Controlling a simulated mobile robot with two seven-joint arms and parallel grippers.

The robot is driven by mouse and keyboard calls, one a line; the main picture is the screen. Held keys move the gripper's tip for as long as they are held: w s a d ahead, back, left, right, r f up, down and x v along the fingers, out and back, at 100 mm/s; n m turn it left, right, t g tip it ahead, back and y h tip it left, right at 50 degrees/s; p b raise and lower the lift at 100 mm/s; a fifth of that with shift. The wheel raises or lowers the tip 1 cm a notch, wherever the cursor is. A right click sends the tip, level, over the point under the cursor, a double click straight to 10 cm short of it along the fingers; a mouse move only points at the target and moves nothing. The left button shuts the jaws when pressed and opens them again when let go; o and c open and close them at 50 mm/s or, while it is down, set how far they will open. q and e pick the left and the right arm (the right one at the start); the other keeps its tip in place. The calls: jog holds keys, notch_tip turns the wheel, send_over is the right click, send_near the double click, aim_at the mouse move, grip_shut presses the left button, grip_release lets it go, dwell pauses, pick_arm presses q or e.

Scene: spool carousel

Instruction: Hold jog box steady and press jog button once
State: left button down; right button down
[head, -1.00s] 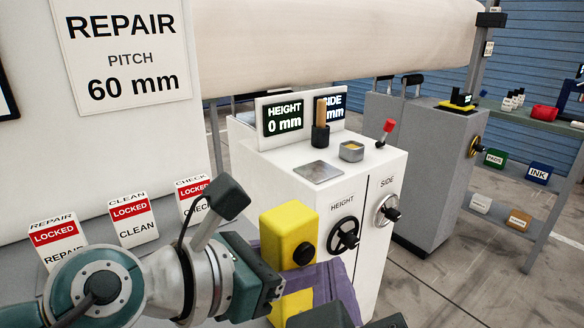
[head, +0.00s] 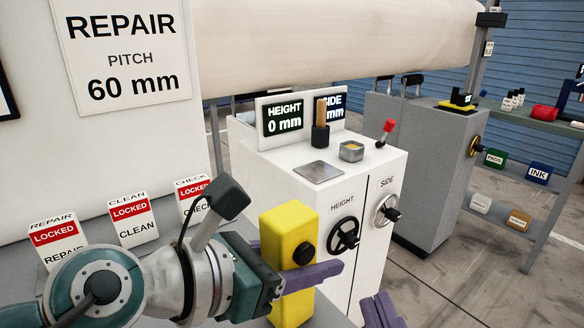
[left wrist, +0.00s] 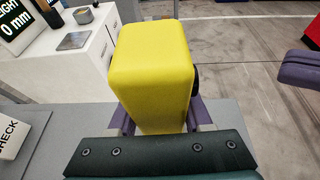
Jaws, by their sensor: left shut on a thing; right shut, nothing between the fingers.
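The yellow jog box (head: 284,238) stands upright at the lower middle of the head view. Its round black jog button (head: 304,253) is on the face turned to the right. My left gripper (head: 305,280) is shut on the jog box, with its purple fingers along the box's sides. In the left wrist view the box (left wrist: 155,75) fills the middle, and the button shows only as a dark edge at its right. My right gripper (head: 382,312) is shut and empty, to the right of the box and apart from it. Its purple fingers also show in the left wrist view (left wrist: 300,70).
Behind the box stands a white cabinet (head: 270,165) with HEIGHT and SIDE handwheels and displays; HEIGHT reads 0 mm. Several REPAIR, CLEAN and CHECK blocks (head: 132,218) marked LOCKED stand at left. Open floor (head: 450,290) lies to the right.

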pick_arm(q)
jog(key=shift+c, duration=1.2)
grip_release()
